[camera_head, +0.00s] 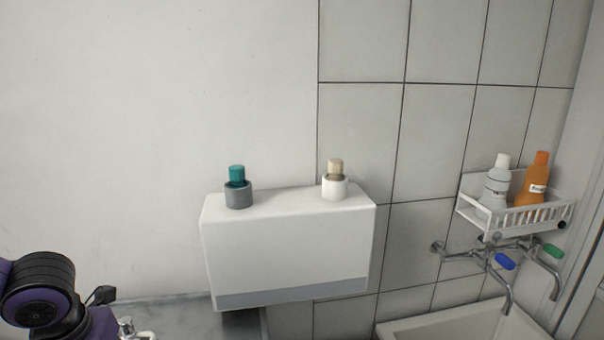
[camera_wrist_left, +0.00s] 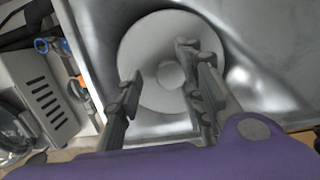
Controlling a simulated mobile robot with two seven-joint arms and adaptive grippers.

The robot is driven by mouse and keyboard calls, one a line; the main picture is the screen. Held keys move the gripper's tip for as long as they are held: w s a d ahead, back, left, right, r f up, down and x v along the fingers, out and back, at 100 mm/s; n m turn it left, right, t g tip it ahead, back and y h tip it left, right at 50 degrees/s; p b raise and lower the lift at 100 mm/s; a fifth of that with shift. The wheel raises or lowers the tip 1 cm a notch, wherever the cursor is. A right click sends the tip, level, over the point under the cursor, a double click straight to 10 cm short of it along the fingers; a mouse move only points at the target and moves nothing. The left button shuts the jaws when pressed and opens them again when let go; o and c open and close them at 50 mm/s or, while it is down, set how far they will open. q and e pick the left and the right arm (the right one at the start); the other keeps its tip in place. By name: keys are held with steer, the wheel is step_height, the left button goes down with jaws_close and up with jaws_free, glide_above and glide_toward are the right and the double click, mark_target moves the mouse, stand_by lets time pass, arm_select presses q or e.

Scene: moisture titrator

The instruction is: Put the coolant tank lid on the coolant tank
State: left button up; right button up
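A round white disc with a small raised knob at its centre, which looks like the coolant tank lid (camera_wrist_left: 150,42), shows in the left wrist view on a shiny metal surface. My left gripper (camera_wrist_left: 160,66) is open above it, one finger on each side of the knob. I cannot tell whether the fingers touch it, or whether the disc lies on a tank. In the head view, my left arm shows at the lower left, with its gripper out of frame. I cannot make out the coolant tank for certain. My right gripper is in neither view.
In the left wrist view, a grey slotted device (camera_wrist_left: 45,105) stands on the left. In the head view, a white wall box (camera_head: 285,245) carries two small bottles in holders. A wire rack (camera_head: 520,215) with two bottles hangs above taps and a sink (camera_head: 450,325).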

arm_select(q)
steer(key=shift+r, duration=0.15)
stand_by(0.4)
step_height(320, 180, up, 8)
steer(key=s, duration=0.1)
steer(key=shift+d+f, duration=0.2)
stand_by(1.4)
steer(key=shift+s, duration=0.1)
